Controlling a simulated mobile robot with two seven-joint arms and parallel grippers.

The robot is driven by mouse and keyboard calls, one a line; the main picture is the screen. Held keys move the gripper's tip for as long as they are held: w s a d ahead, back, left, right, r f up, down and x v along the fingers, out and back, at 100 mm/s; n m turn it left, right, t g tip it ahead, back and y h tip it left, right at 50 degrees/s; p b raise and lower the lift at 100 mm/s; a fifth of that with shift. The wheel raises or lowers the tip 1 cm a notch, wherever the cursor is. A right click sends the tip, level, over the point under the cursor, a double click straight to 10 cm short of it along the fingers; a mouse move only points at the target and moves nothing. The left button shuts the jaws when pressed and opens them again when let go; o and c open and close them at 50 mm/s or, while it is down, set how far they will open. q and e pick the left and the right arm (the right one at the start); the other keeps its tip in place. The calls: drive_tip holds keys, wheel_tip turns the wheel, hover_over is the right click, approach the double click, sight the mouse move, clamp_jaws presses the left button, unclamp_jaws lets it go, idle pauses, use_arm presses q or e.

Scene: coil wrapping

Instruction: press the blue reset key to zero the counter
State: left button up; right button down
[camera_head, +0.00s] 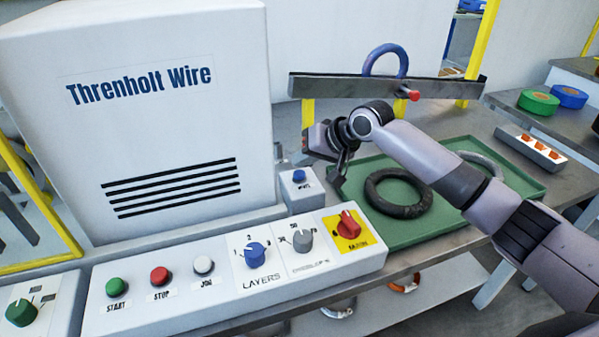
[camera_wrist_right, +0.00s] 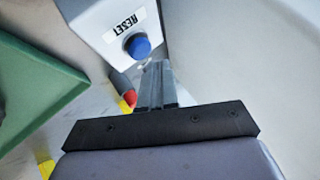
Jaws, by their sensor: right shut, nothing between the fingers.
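The blue reset key (camera_head: 299,175) sits on a small white box (camera_head: 302,197) beside the large white machine cabinet. In the right wrist view the round blue key (camera_wrist_right: 137,46) shows below the RESET label (camera_wrist_right: 126,24), which reads upside down. My right gripper (camera_head: 341,176) is shut and empty, just right of the box in the head view. In the wrist view its closed fingertips (camera_wrist_right: 156,66) lie just below and right of the key; I cannot tell how large the gap is. My left gripper is not in view. No counter display can be made out.
The control panel (camera_head: 210,316) with buttons, knobs and a red main switch (camera_head: 348,224) stands in front. A green tray (camera_head: 420,232) holds a dark coil (camera_head: 398,192) and a grey one. A metal bar (camera_head: 340,88) with a blue ring crosses behind my right arm.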

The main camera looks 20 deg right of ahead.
sight(304, 174)
idle(0.5)
drive_tip(key=shift+f+p, duration=0.3)
drive_tip(key=shift+p, duration=0.05)
drive_tip(key=shift+f, duration=0.15)
drive_tip(key=shift+f, duration=0.6)
idle(0.6)
drive_tip(key=shift+r+p, duration=1)
drive_tip(key=shift+p, duration=0.3)
wheel_tip(304, 174, up, 5)
drive_tip(key=p, duration=0.6)
